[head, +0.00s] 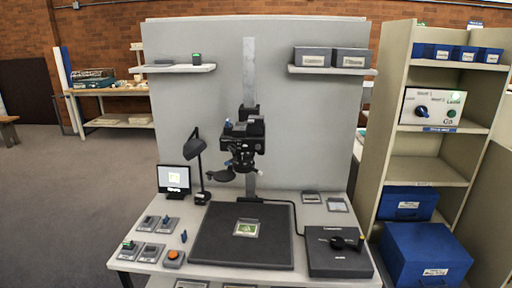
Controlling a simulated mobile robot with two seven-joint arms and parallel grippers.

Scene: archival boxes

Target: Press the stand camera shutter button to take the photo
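The stand camera (244,138) is a black unit on a pale vertical column, above the table. Below it a dark square mat (215,248) holds a small card with a green picture (246,229). An orange round button (173,256) sits on a small grey base at the table's front left; no readable label shows that it is the shutter button. A small screen (174,178) at the left shows a bright picture with a dark caption strip. Neither of my grippers is in view.
A black lamp (197,146) stands beside the screen. Small grey trays (149,252) lie near the button. A dark box (339,262) with a cable stands right of the mat. A shelf unit (414,170) at the right holds blue boxes and a control panel (432,107). Floor at left is open.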

